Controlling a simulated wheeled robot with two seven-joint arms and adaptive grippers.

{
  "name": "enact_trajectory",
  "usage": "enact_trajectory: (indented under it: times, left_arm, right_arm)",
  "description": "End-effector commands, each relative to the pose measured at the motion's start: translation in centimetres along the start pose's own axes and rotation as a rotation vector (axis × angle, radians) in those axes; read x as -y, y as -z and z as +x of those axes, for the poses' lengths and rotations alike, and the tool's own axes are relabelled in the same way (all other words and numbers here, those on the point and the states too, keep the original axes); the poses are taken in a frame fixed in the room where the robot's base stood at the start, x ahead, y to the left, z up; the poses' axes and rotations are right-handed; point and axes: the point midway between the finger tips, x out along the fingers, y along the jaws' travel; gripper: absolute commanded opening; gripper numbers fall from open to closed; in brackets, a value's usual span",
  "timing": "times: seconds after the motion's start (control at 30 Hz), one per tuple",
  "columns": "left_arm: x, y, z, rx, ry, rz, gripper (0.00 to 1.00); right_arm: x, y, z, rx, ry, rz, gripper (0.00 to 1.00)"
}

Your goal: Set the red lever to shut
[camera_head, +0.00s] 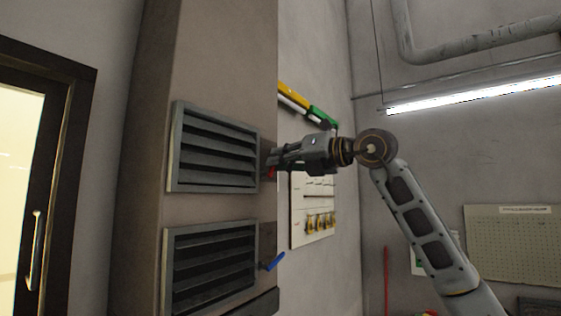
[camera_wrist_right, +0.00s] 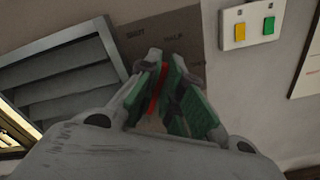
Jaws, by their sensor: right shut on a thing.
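The red lever (camera_head: 271,173) is at the right edge of the brown column, beside the upper louvred vent; only a little of it shows in the head view. My right gripper (camera_head: 274,163) reaches it from the right and is shut on it. In the right wrist view the red lever (camera_wrist_right: 157,89) is a narrow strip between the green-padded fingers of my right gripper (camera_wrist_right: 166,62). My left gripper is not in view.
A blue lever (camera_head: 273,262) sticks out lower on the column, beside the lower vent (camera_head: 210,268). The upper vent (camera_head: 214,150) is close left of my gripper. A white panel with yellow and green switches (camera_wrist_right: 252,22) is to the right in the wrist view.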

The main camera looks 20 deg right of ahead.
Motion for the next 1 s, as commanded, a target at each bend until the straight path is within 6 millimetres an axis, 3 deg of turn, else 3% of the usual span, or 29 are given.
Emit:
enact_trajectory:
  times: [0.7,1.0]
  left_arm:
    - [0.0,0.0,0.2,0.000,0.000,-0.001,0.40]
    - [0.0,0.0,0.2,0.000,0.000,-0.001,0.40]
  right_arm:
    - [-2.0,0.5,0.0,-0.001,0.001,-0.470,0.00]
    - [-2.3,0.7,0.0,0.000,0.000,-0.554,0.00]
